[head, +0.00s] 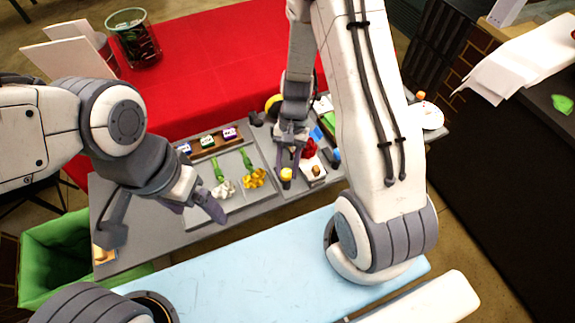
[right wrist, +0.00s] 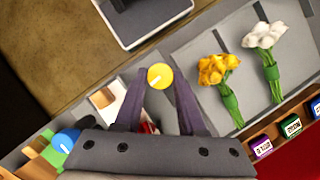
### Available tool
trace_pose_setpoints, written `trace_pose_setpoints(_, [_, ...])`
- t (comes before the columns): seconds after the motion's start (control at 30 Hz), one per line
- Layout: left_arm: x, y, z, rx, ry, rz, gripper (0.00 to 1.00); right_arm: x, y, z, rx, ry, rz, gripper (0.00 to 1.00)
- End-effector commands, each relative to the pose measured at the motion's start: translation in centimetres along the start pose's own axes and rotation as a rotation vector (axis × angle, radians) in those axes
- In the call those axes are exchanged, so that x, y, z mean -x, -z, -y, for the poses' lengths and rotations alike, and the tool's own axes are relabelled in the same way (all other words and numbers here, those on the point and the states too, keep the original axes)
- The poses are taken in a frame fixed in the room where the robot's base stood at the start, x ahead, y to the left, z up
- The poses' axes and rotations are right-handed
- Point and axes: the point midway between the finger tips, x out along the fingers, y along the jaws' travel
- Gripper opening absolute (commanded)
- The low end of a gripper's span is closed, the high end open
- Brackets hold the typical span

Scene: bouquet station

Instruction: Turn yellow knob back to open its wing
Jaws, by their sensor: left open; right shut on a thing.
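The yellow knob (head: 286,174) is at the front of the grey station, right of the bouquets. In the right wrist view it is a round yellow cap (right wrist: 159,76) with a pale line across it. My right gripper (head: 288,160) points down at it and is shut on it; in the wrist view the purple fingers (right wrist: 160,88) are on either side of the cap. I cannot tell which panel is its wing or how far it is turned. My left gripper (head: 201,205) is open and empty over the left part of the station.
White flowers (head: 223,189) and yellow flowers (head: 255,178) with green stems lie on the grey board. A rack (head: 216,144) of labelled blocks stands behind. A blue knob (head: 336,155) and red item (head: 309,147) are close right of my right gripper.

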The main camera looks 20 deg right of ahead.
Motion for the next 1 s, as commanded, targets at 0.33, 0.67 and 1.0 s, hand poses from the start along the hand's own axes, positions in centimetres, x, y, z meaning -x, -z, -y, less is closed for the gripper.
trace_pose_setpoints(0.33, [1.0,0.1,-0.1,0.001,0.000,0.000,0.86,0.2,-0.1,0.4,0.290,-0.120,-0.001,0.00])
trace_pose_setpoints(0.67, [1.5,0.1,-0.1,0.001,0.000,0.000,0.86,0.1,-0.1,0.6,0.579,-0.239,-0.003,0.00])
trace_pose_setpoints(1.0, [1.7,0.1,-0.1,0.001,0.000,0.000,0.86,0.0,-0.3,0.8,0.878,-0.364,-0.003,0.00])
